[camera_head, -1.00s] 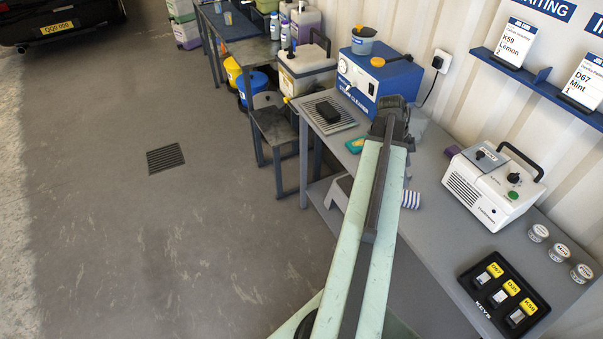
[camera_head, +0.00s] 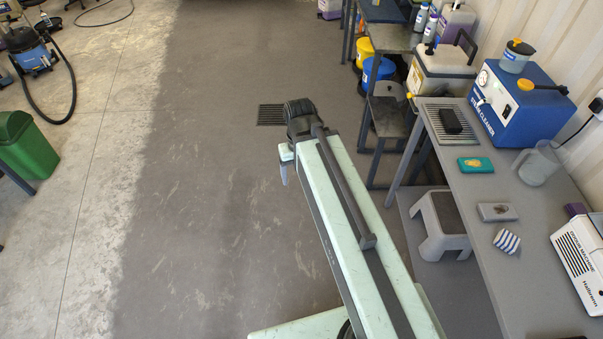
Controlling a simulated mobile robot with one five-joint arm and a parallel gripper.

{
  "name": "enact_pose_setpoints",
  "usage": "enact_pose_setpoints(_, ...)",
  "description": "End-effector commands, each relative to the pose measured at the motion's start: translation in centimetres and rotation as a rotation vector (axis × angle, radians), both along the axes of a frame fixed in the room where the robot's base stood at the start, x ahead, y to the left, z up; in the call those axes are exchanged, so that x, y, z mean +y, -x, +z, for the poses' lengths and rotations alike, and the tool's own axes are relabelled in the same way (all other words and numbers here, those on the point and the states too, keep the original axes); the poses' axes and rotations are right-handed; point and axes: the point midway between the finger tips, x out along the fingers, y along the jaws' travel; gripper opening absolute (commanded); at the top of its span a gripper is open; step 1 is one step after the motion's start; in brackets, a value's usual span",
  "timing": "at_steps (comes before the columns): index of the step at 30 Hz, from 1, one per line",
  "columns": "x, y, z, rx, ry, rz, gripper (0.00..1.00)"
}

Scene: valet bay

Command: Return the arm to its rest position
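My arm reaches forward from the bottom of the picture, its pale green link sloping up and left to a dark joint at its far end. It is over open floor, left of the workbench (camera_head: 455,190). Part of my gripper (camera_head: 285,170) shows below the far joint, pointing down. The rest is hidden behind the arm, so I cannot see whether its fingers are open or whether it holds anything.
The bench carries a blue steam cleaner (camera_head: 525,105), a black block (camera_head: 450,121), a teal item (camera_head: 475,165), a clear jug (camera_head: 539,164) and a striped cloth (camera_head: 507,241). A grey step stool (camera_head: 440,225) stands below. Floor left of my arm is clear; a green bin (camera_head: 25,145) stands far left.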

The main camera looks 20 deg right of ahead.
Motion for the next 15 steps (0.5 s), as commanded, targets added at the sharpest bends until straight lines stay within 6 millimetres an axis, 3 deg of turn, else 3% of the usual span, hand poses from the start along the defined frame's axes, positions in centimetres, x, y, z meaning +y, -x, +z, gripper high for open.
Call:
enact_pose_setpoints(5,-0.2,-0.1,-0.3,0.0,0.001,-0.005,0.76)
enact_pose_setpoints(12,-0.3,-0.1,-5.8,0.0,0.001,-0.007,0.76)
enact_pose_setpoints(15,-0.3,-0.1,-6.1,0.0,0.001,-0.007,0.76)
